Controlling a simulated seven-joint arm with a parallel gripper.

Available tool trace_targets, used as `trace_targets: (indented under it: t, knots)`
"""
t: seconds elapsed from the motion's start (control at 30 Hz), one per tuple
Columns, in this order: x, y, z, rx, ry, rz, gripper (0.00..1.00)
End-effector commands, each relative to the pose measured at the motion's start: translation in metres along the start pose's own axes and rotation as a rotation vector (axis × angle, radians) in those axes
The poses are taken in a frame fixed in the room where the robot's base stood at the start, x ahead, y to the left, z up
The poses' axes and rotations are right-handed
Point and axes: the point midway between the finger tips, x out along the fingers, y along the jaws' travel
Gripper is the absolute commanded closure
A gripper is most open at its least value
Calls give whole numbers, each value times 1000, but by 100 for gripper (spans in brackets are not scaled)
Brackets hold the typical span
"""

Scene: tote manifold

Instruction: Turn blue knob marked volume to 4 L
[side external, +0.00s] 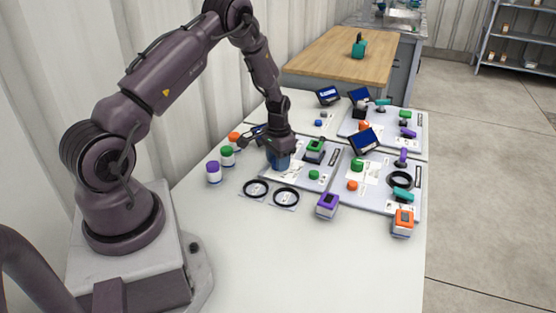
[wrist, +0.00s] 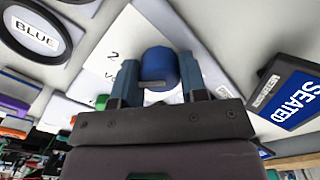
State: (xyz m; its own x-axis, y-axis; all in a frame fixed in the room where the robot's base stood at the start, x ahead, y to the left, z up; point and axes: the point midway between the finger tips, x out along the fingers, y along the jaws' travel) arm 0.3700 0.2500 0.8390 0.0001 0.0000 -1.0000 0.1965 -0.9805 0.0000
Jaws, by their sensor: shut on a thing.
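The blue knob (wrist: 158,64) stands between the two fingers of my gripper (wrist: 159,78) in the wrist view.
A screen (wrist: 292,97) reads "SEATED". A black ring labelled "BLUE" (wrist: 36,35) lies beside the panel. Purple (side external: 327,205) and orange (side external: 402,222) blocks stand in front, several lidded jars (side external: 214,172) to the left. The table's front (side external: 300,265) is clear.

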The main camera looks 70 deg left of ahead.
Motion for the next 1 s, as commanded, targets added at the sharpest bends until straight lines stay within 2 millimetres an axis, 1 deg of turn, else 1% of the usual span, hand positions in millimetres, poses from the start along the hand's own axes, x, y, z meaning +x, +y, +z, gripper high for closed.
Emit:
trace_targets:
  t: [0.5,0.7,1.0]
  knots:
    - [-1,0,0,-446,0,0,84]
    - [-1,0,0,-568,0,0,84]
    - [-1,0,0,-662,0,1,84]
